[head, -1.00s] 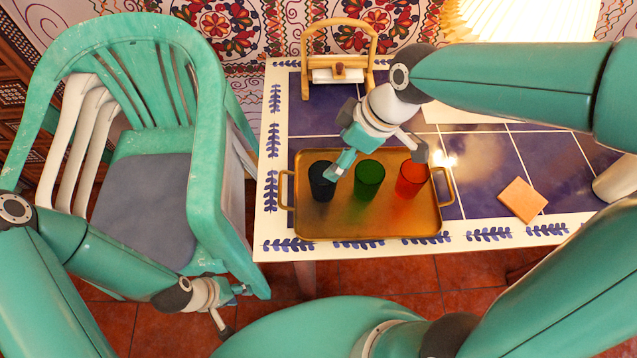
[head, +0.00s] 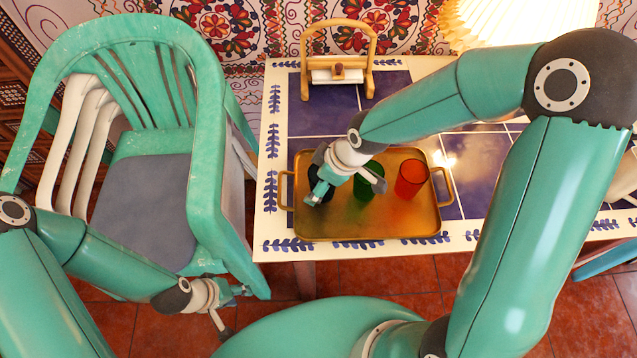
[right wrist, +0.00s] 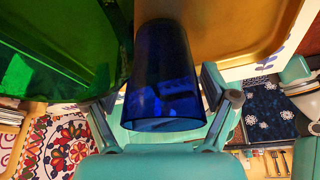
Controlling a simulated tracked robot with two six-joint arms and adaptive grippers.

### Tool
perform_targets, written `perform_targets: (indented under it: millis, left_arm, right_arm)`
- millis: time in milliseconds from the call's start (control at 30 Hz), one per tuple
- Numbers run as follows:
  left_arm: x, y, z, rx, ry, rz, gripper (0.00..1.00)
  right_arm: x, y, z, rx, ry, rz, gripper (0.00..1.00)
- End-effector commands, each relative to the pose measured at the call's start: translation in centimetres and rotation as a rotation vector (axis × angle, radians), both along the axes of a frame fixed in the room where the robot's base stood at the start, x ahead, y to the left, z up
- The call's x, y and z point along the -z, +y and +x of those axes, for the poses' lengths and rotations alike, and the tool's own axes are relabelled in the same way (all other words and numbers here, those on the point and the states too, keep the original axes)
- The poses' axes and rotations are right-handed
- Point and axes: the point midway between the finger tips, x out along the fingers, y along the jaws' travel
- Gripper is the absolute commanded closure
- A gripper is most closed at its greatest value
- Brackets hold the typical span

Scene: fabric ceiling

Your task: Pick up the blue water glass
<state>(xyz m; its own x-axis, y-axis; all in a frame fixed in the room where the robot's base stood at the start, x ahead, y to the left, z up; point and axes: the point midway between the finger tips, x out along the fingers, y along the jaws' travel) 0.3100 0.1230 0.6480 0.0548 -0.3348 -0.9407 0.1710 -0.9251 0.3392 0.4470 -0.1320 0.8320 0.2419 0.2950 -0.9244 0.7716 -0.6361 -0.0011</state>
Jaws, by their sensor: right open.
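The blue water glass (right wrist: 163,70) stands on the brass tray (head: 400,220), at the left of a row of glasses. In the right wrist view it lies between the two spread fingers of my right gripper (right wrist: 166,108). In the head view my right gripper (head: 318,192) is over the glass and hides most of it. My right gripper is open, and I cannot tell whether a finger touches the glass. My left gripper (head: 232,306) is open and empty, low beside the green chair, away from the table.
A green glass (head: 366,188) stands close beside the blue one, and a red glass (head: 411,178) is further right. A wooden stand (head: 340,60) is at the table's back edge. The green chair (head: 205,190) is left of the table. A lampshade (head: 520,25) is at the back right.

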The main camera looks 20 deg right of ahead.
Motion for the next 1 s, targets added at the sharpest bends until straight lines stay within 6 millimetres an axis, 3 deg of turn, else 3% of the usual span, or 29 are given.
perform_targets:
  millis: [267,633,1000]
  left_arm:
    - [0.05,0.0,-0.01,0.0,0.0,0.0,0.6]
    - [0.06,0.0,-0.01,0.0,0.0,0.0,0.6]
    - [0.06,0.0,-0.01,0.0,0.0,0.0,0.6]
  right_arm:
    - [0.49,0.18,0.15,0.0,-0.001,0.001,0.14]
    - [0.49,0.19,0.13,-0.001,0.0,0.0,0.71]
    - [0.45,0.22,0.11,-0.001,0.0,0.0,0.72]
